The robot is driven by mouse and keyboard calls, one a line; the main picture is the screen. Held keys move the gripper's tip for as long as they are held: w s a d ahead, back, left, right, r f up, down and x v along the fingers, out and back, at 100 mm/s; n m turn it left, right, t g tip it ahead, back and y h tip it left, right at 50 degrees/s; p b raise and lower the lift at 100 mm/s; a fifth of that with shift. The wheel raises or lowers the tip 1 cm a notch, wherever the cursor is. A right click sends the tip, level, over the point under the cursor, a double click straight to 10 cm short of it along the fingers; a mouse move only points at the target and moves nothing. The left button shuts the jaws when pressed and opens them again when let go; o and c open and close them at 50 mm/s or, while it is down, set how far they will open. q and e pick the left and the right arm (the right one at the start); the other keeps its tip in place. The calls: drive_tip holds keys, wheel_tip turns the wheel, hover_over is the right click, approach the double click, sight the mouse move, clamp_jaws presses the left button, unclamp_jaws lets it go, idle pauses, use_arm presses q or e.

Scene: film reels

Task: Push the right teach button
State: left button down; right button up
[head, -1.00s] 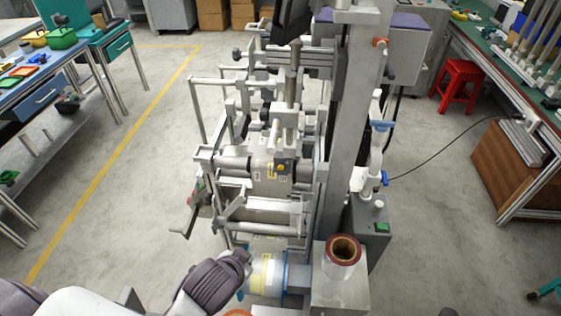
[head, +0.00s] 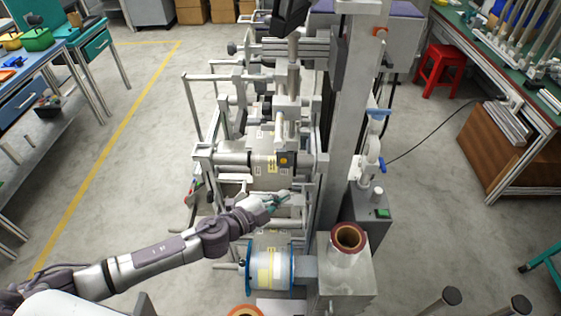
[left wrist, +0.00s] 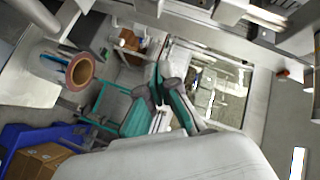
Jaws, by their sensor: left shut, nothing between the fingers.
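The film machine (head: 345,100) stands in the middle of the head view. A small dark box with a round yellow button (head: 284,159) sits on its roller section, and a green switch (head: 383,213) is on a grey box at the right. I cannot tell which of these, if any, is the right teach button. My left gripper (head: 284,199) reaches in over the machine, below and in front of the yellow button and apart from it. Its teal fingers are shut and empty; they also show in the left wrist view (left wrist: 172,100). My right gripper is in neither view.
A blue-rimmed film reel (head: 268,270) is just below my left arm. A brown-cored roll (head: 348,238) stands to the right. Upright frame bars and rollers surround the gripper. A red stool (head: 440,68) and workbenches stand farther off at the sides.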

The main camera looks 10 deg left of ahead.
sight(283, 161)
use_arm(q)
drive_tip(key=w+a+b, duration=0.1)
drive_tip(key=w+a, duration=0.1)
drive_tip(key=w, duration=0.6)
drive_tip(key=shift+w, duration=0.35)
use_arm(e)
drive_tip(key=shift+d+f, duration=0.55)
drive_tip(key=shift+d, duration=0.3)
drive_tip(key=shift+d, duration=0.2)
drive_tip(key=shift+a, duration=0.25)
use_arm(q)
drive_tip(key=shift+w, duration=0.15)
drive_tip(key=shift+w, duration=0.25)
